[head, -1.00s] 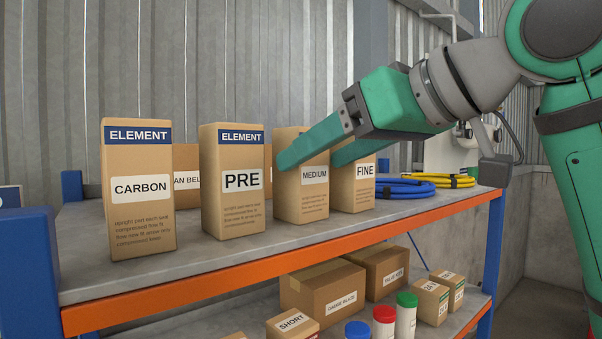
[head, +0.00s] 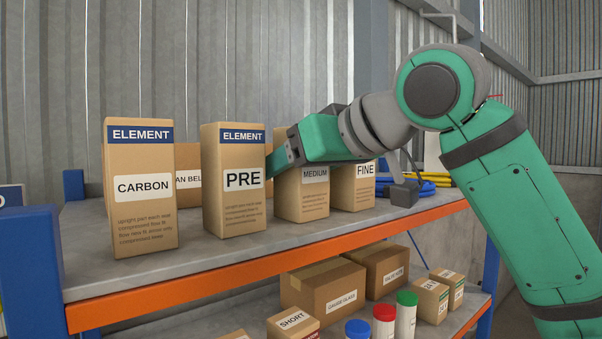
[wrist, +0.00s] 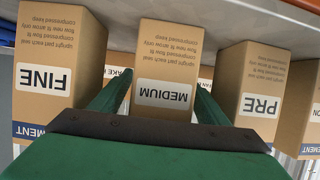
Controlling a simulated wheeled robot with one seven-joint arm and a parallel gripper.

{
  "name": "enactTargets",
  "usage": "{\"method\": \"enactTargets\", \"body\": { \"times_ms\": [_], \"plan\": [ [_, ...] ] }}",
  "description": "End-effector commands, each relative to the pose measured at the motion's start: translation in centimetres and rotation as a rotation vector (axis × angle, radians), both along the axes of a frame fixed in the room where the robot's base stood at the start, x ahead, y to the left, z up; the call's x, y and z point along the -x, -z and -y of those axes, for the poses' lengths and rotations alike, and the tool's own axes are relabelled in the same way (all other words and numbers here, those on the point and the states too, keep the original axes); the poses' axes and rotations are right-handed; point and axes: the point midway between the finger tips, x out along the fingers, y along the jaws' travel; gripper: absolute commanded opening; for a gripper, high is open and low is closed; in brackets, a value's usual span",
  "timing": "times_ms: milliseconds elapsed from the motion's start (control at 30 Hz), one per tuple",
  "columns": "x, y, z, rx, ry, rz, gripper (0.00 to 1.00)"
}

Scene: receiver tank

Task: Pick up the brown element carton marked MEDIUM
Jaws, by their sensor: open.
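The brown carton marked MEDIUM (head: 302,197) stands upright on the top shelf, between the PRE carton (head: 234,205) and the FINE carton (head: 354,195). In the head view my arm hides its upper part. In the wrist view the MEDIUM carton (wrist: 165,70) appears upside down, centred ahead of my gripper (wrist: 157,98). My gripper is open, with one green finger on the FINE side and one on the PRE side of the MEDIUM carton. I cannot tell how far the fingers reach along its sides. In the head view my gripper (head: 280,160) is partly hidden behind the PRE carton.
A CARBON carton (head: 140,215) stands at the left of the shelf (head: 190,257). Blue and yellow hose coils (head: 428,182) lie at the right end. More cartons stand behind the front row. The lower shelf holds boxes and capped bottles (head: 383,322).

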Motion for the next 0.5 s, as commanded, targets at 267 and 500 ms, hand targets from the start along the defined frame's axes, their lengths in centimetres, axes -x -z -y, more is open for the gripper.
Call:
{"method": "enactTargets", "body": {
  "times_ms": [267,500],
  "plan": [
    [0.03,-0.02,-0.09,0.000,-0.002,0.000,0.26],
    [0.05,-0.05,-0.06,0.000,-0.001,0.001,0.20]
  ]
}}
